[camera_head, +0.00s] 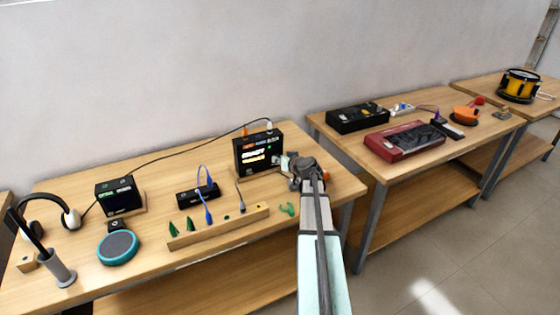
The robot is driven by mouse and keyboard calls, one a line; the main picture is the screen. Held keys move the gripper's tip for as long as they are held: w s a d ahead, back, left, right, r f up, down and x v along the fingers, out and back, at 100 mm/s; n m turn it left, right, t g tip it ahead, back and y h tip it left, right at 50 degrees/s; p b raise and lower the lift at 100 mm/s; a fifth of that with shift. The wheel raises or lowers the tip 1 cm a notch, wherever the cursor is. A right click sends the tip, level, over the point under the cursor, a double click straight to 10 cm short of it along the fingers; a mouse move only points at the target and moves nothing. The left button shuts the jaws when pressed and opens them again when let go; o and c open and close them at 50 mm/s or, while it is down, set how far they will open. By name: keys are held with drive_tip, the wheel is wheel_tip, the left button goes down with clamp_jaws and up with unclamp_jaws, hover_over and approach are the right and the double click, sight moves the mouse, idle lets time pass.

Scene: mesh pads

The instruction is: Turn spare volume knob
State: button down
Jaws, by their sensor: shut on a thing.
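My gripper (303,172) is at the right end of the near table, just right of a black box with a lit front (243,158). The arm and wrist cover the fingertips. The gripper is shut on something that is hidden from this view. A small pale part (284,162) shows between the box and my gripper. A bit of orange (326,175) shows at the right side of the gripper. I cannot make out a knob or tell which thing is the spare volume knob.
The near table (150,262) holds a wooden rail with pegs (222,226), a hub with blue cables (186,194), a second black box (112,202), a teal disc (117,248) and headphones (70,216). A second table to the right holds a red device (403,142).

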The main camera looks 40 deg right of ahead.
drive_tip(key=shift+f+b, duration=0.15)
drive_tip(key=shift+b, duration=0.3)
drive_tip(key=m+b, duration=0.1)
drive_tip(key=b, duration=0.2)
drive_tip(key=shift+d+f+y, duration=0.15)
drive_tip(key=shift+f+y, duration=0.05)
drive_tip(key=shift+y, duration=0.2)
drive_tip(key=m+y+b, duration=0.1)
drive_tip(key=b, duration=0.1)
drive_tip(key=m+t+y+b, duration=0.1)
drive_tip(key=m+b, duration=0.1)
drive_tip(key=b, duration=0.1)
drive_tip(key=shift+d+f+m, duration=0.1)
drive_tip(key=shift+d+m, duration=0.05)
drive_tip(key=shift+m, duration=0.15)
drive_tip(key=m+b, duration=0.1)
drive_tip(key=b, duration=0.1)
drive_tip(key=m+t+y+b, duration=0.1)
drive_tip(key=m+b, duration=0.1)
drive_tip(key=shift+t+y, duration=0.3)
drive_tip(key=shift+m+t+b, duration=0.7)
drive_tip(key=shift+m+b, duration=0.55)
drive_tip(key=shift+m, duration=0.55)
drive_tip(key=c, duration=0.9)
unclamp_jaws()
drive_tip(key=shift+c, duration=0.2)
